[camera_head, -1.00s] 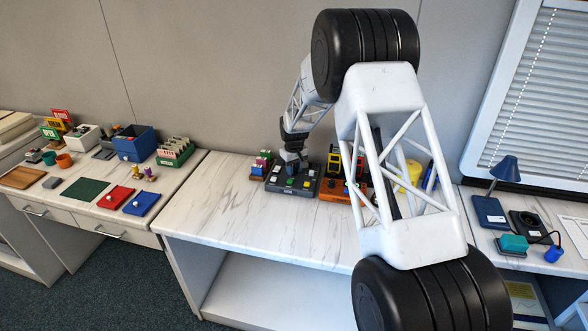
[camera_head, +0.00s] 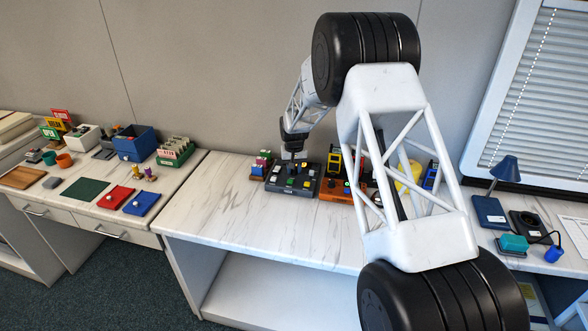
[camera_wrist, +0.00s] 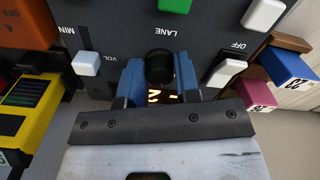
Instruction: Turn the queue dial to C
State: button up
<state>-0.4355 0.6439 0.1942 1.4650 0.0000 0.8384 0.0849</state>
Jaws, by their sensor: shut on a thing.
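A black round dial (camera_wrist: 159,67) stands on a dark grey console (camera_wrist: 120,22), by the upside-down word LANE. The blue fingertips of my gripper (camera_wrist: 160,80) are on either side of it and shut on it. Lit characters (camera_wrist: 160,96) glow just below the dial, partly covered by my gripper; I cannot read them fully. No QUEUE label or letter C can be read. In the head view the console (camera_head: 307,193) sits on the marble counter, with my gripper (camera_head: 294,160) at its back edge; the dial cannot be made out there.
On the console are a white VOL slider (camera_wrist: 86,63), a white rocker switch (camera_wrist: 225,73) and a green button (camera_wrist: 176,5). An orange device (camera_head: 332,192) stands close on the right and a block rack (camera_head: 261,165) on the left. The counter in front (camera_head: 240,215) is clear.

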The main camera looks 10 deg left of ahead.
jog(key=m, duration=0.4)
jog(key=shift+m, duration=0.3)
jog(key=m, duration=0.4)
dwell(0.3)
jog(key=o, duration=0.9)
jog(key=shift+r, duration=3.9)
